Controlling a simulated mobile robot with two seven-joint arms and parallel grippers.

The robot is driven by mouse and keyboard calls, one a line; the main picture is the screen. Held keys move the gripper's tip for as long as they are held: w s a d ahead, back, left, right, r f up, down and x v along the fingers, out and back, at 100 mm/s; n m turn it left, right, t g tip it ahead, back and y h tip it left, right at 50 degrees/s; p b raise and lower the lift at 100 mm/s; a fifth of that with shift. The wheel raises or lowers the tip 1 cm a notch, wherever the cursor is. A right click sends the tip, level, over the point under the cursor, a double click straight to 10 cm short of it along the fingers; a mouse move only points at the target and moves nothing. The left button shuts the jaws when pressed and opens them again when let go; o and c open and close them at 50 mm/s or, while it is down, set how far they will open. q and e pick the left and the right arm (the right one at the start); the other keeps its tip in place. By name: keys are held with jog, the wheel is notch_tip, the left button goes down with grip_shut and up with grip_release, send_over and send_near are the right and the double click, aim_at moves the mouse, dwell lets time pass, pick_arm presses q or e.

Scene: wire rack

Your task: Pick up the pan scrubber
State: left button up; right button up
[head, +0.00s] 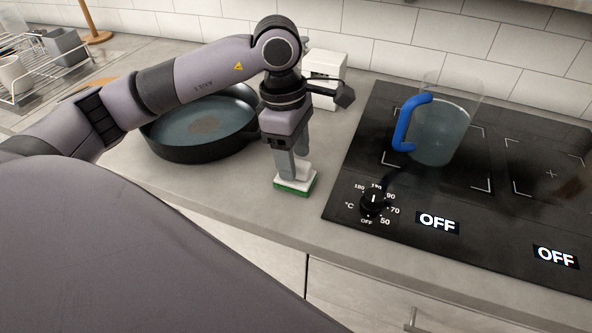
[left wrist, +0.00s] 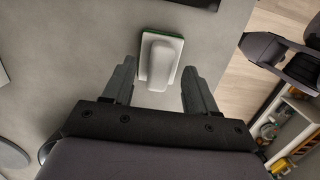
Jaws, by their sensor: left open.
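The pan scrubber (head: 296,185) lies on the grey counter between the pan and the stove. It has a green bottom edge, a white body and a raised white handle. In the left wrist view the scrubber (left wrist: 160,58) shows just beyond the fingertips, with its handle lined up between them. My left gripper (head: 297,173) points down right at the scrubber in the head view; in the left wrist view its two fingers (left wrist: 158,72) are spread to either side of the handle. Whether they touch it I cannot tell. My right gripper does not show clearly in either view.
A dark frying pan (head: 200,128) stands left of the gripper, under my left arm. A black stove (head: 345,190) with a clear jug (head: 445,130) with a blue handle is to the right. A wire rack (head: 45,72) stands far left. Bare counter (head: 240,195) lies in front.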

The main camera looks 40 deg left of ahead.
pick_arm(q)
notch_tip(320, 180, down, 2)
jog(key=shift+d+f, duration=0.1)
jog(key=shift+d, duration=0.05)
jog(key=shift+c, duration=0.3)
grip_shut()
notch_tip(320, 180, up, 12)
jog(key=r, duration=0.1)
notch_tip(320, 180, up, 7)
jog(key=p, duration=0.2)
send_over(296, 161)
jog(key=shift+s+r, duration=0.1)
